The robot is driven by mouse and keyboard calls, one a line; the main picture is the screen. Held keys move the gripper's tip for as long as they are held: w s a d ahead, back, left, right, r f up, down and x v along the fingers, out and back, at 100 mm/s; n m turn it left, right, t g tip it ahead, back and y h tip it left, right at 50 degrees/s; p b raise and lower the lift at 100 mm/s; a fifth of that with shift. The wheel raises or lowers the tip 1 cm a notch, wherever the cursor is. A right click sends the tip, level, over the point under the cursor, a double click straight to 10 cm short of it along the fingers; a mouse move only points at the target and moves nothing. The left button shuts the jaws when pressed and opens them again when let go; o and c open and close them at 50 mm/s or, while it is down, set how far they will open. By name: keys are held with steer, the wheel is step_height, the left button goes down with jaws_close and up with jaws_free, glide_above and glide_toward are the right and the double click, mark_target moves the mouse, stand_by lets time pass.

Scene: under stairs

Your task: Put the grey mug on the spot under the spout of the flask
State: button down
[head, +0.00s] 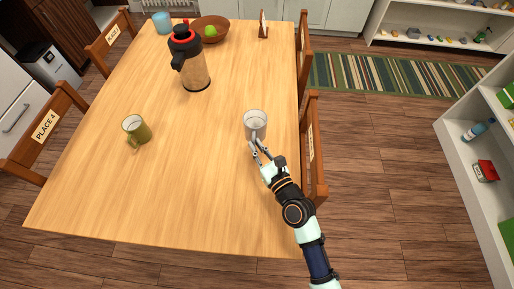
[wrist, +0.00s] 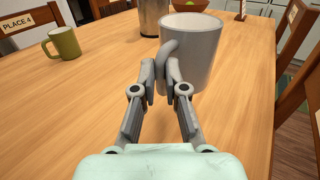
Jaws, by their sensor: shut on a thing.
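The grey mug (head: 255,122) is upright near the right edge of the table, and it also shows large in the wrist view (wrist: 196,58). My gripper (head: 257,150) is shut on the mug's handle, which faces me; in the wrist view its fingertips (wrist: 161,80) close around the handle. I cannot tell whether the mug's base touches the table. The flask (head: 194,67), wood-coloured with a black top and red ring, stands farther back to the left. Its spout (head: 177,61) points toward the front left. In the wrist view only the flask's lower body (wrist: 153,16) shows.
A green mug (head: 136,130) stands on the left of the table (head: 150,200). A bowl with green fruit (head: 211,27), a blue cup (head: 162,22) and a small stand (head: 263,25) are at the back. Chairs line both sides. The table's middle is clear.

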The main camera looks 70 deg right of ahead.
step_height(320, 180, up, 12)
steer(key=p, duration=0.6)
steer(key=shift+r+p, duration=0.2)
steer(key=shift+p, duration=0.2)
